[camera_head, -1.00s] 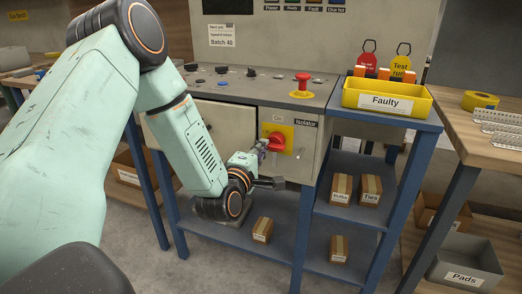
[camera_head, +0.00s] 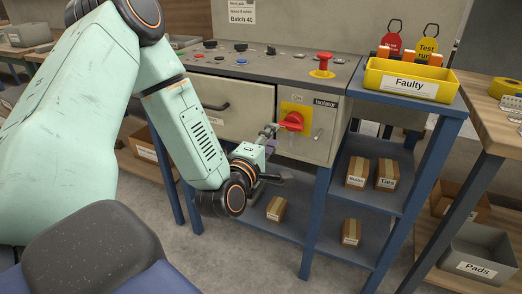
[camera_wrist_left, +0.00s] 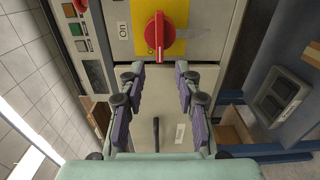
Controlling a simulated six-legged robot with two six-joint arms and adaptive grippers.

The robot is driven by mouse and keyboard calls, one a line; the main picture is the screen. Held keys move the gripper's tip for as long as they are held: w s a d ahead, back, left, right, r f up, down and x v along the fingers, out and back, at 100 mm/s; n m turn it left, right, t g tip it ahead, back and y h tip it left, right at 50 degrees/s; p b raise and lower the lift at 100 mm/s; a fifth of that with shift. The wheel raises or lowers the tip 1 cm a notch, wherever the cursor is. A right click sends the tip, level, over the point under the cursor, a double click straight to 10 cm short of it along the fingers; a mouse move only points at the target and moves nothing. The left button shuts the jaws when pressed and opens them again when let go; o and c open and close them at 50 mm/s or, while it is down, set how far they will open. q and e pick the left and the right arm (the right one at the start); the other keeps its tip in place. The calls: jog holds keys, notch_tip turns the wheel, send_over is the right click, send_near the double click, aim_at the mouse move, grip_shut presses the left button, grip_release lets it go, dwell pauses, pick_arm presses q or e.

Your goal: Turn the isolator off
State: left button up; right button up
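The isolator is a red rotary knob (camera_head: 291,122) on a yellow plate (camera_head: 304,109), on the grey cabinet front below an "Isolator" label. My left gripper (camera_head: 271,131) is in front of the knob. The left wrist view shows its fingers (camera_wrist_left: 160,73) open, one on each side below the knob's near end, with nothing between them. My right gripper is not in view.
An emergency-stop button (camera_head: 323,62) and several small controls sit on the panel above. A yellow "Faulty" bin (camera_head: 408,86) stands to the right, over shelves with small boxes (camera_head: 387,174). A drawer (camera_head: 230,104) is left of the isolator. A grey "Pads" bin (camera_head: 478,255) is lower right.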

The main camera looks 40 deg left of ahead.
pick_arm(q)
jog(key=v, duration=0.6)
jog(key=shift+s, duration=0.25)
jog(key=shift+d, duration=0.15)
jog(key=s+d+f+m+g+h+p, duration=0.1)
jog(key=s+d+f+m+g+h, duration=0.2)
jog(key=f+m, duration=0.35)
jog(key=s+d+f+m+g+h+p, duration=0.1)
jog(key=s+d+f+m+g+h, duration=0.15)
jog(key=d+f+m+g, duration=0.45)
jog(key=s+d+f+m+g+p, duration=0.1)
jog(key=s+f+m+g+p, duration=0.1)
jog(key=s, duration=0.8)
jog(key=s+d+f+m+g+y+p, duration=0.1)
jog(key=s+f+m+g+p, duration=0.2)
jog(key=s, duration=0.8)
notch_tip(320, 180, down, 3)
jog(key=m+g, duration=0.2)
jog(key=shift+s+f+g, duration=0.2)
jog(key=shift+g, duration=0.1)
